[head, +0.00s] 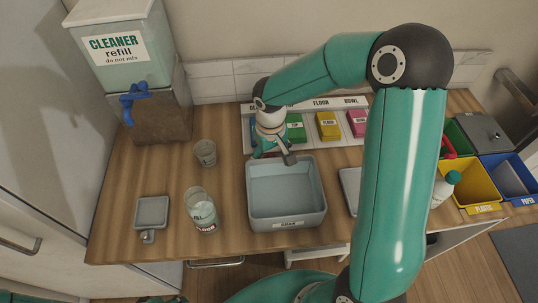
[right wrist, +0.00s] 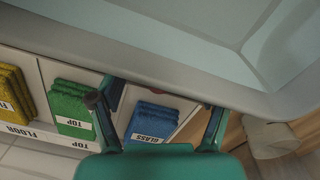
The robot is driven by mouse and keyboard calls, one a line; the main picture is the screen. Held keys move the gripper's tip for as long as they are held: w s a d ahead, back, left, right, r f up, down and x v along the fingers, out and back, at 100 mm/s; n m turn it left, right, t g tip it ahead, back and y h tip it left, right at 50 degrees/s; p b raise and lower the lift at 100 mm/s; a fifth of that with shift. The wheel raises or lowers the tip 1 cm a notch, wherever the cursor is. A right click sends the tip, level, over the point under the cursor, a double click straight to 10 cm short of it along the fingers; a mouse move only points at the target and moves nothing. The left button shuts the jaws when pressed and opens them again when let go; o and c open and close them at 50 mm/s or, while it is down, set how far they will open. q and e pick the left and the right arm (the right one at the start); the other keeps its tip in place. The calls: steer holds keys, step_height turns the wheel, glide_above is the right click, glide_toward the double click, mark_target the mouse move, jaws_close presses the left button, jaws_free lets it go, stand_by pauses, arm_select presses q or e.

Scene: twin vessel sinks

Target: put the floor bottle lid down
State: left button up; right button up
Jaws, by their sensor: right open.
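A clear container (head: 202,210) with a label whose lower word seems to read FLOOR stands left of the grey basin, its top apparently uncovered. I cannot make out a floor bottle lid for certain. A small grey piece (head: 148,237) lies at the front of a square grey dish (head: 152,208); I cannot tell what it is. My right gripper (head: 272,148) is behind the basin's back rim, by the sponge tray. In the right wrist view its fingers (right wrist: 156,115) are apart with nothing held between them. My left gripper is not in view.
The grey basin (head: 287,222) fills the middle of the counter. The labelled sponge tray (head: 343,137) lies behind it. A clear cup (head: 205,153) stands back left, near the cleaner refill tank (head: 120,50). A white bottle (head: 441,192) and coloured bins (head: 480,183) are at right.

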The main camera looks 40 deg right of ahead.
mark_target(271, 156)
steer(key=shift+r, duration=0.15)
steer(key=shift+r+p, duration=0.45)
steer(key=shift+r, duration=0.1)
step_height(271, 156, up, 11)
steer(key=shift+r, duration=0.2)
steer(key=shift+a, duration=0.1)
